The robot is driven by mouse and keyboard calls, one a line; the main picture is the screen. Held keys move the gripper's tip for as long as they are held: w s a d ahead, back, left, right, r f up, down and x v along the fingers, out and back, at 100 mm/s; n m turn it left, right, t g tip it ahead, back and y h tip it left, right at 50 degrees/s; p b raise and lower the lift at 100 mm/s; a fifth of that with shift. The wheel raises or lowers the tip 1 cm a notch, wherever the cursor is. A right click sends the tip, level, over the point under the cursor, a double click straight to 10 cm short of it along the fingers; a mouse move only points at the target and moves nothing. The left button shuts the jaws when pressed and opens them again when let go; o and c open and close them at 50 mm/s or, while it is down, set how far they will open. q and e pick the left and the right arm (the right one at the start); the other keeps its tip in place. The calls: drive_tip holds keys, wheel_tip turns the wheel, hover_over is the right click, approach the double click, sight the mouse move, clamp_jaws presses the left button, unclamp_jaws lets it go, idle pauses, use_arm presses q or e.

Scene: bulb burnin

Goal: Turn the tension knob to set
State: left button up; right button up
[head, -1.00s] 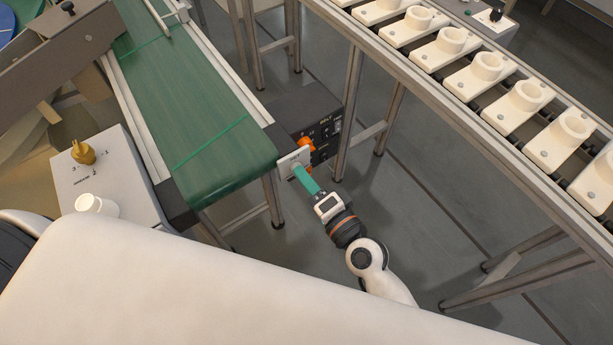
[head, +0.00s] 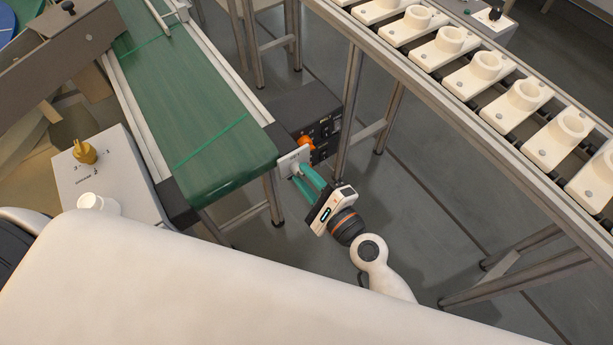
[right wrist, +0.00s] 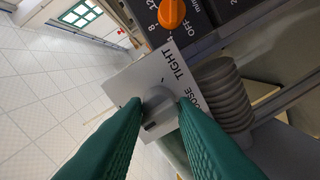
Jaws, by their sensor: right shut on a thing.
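The tension knob (right wrist: 158,104) is a small grey knob on a pale plate (right wrist: 128,82) lettered TIGHT and LOOSE. In the right wrist view, my right gripper (right wrist: 160,108) has its two green fingers on either side of the knob, shut on it. The fingertips hide part of the knob and the start of the word LOOSE. In the head view the plate (head: 288,164) is at the end of the green conveyor, and my right gripper (head: 302,174) reaches it from the lower right. I cannot tell the knob's exact setting. My left gripper is not in view.
An orange dial (right wrist: 172,13) on a dark box is close beside the plate; the box (head: 318,108) stands by the conveyor (head: 215,140). A grey ribbed part (right wrist: 225,95) is right of the knob. A rack with white sockets (head: 487,68) runs along the right.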

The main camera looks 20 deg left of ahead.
drive_tip(key=shift+w+r+m, duration=0.1)
drive_tip(key=shift+m, duration=0.2)
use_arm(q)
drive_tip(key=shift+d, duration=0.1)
use_arm(e)
drive_tip(key=o, duration=1)
drive_tip(key=shift+d, duration=0.1)
drive_tip(key=shift+s+d, duration=0.2)
drive_tip(key=shift+s, duration=0.05)
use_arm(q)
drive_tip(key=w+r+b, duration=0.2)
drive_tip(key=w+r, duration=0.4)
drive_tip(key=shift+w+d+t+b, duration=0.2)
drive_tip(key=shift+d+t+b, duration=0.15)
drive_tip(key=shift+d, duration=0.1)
use_arm(e)
drive_tip(key=shift+v, duration=5.7)
